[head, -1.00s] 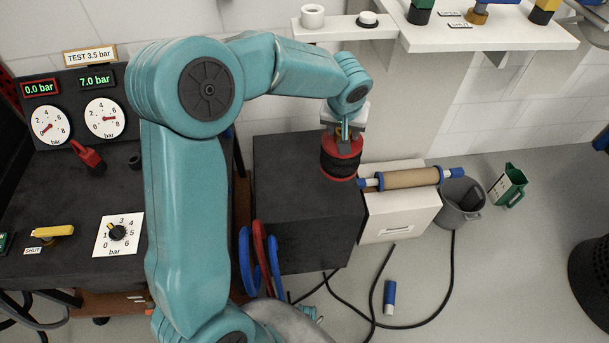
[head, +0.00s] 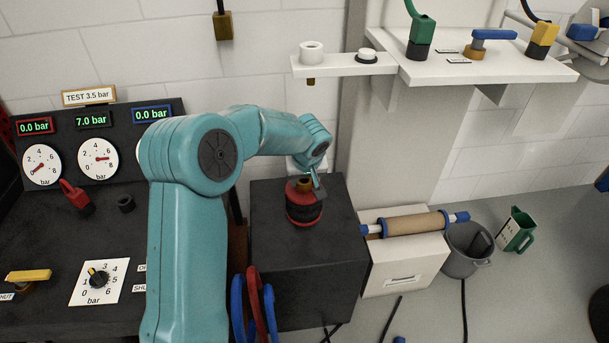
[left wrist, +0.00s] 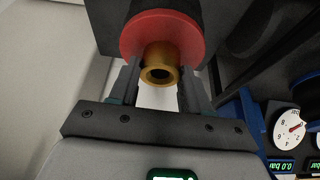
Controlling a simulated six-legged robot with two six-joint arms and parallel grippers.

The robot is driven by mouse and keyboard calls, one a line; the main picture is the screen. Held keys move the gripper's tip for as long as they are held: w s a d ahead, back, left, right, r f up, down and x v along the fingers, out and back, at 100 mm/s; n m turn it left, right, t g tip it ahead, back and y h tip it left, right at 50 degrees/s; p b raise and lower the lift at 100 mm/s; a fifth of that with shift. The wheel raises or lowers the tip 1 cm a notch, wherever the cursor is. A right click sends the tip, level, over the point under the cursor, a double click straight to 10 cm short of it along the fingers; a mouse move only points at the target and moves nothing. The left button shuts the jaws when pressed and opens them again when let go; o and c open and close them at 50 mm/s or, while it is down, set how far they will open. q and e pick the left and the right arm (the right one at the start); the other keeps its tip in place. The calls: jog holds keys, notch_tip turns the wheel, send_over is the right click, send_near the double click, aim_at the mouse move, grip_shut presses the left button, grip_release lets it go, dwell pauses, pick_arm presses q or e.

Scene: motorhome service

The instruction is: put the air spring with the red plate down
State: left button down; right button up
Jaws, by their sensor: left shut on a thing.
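The air spring with the red plate (head: 304,208) has a black bellows between red ends and a brass fitting on top. In the head view it is upright over the top of a dark block (head: 325,260); I cannot tell whether its base touches. My left gripper (head: 304,180) comes from above and is shut on the spring's brass fitting. In the left wrist view the brass fitting (left wrist: 160,68) sits between the two fingers (left wrist: 158,85), with the red plate (left wrist: 150,30) just beyond. My right gripper is not in view.
A gauge panel (head: 95,150) and bench with valves stand at the left. A white box with a paper roll (head: 415,223) and a grey bin (head: 468,246) stand right of the block. A white wall shelf (head: 345,66) is behind. Blue and red hoses (head: 255,305) hang at the block's front left.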

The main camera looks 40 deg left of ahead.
aim_at(305, 190)
pick_arm(q)
notch_tip(305, 190, down, 5)
jog(key=shift+w+r+b, duration=0.1)
jog(key=shift+r+b, duration=0.05)
jog(key=shift+b, duration=0.45)
jog(key=shift+r, duration=0.15)
jog(key=shift+f, duration=0.2)
jog(key=c, duration=0.5)
grip_release()
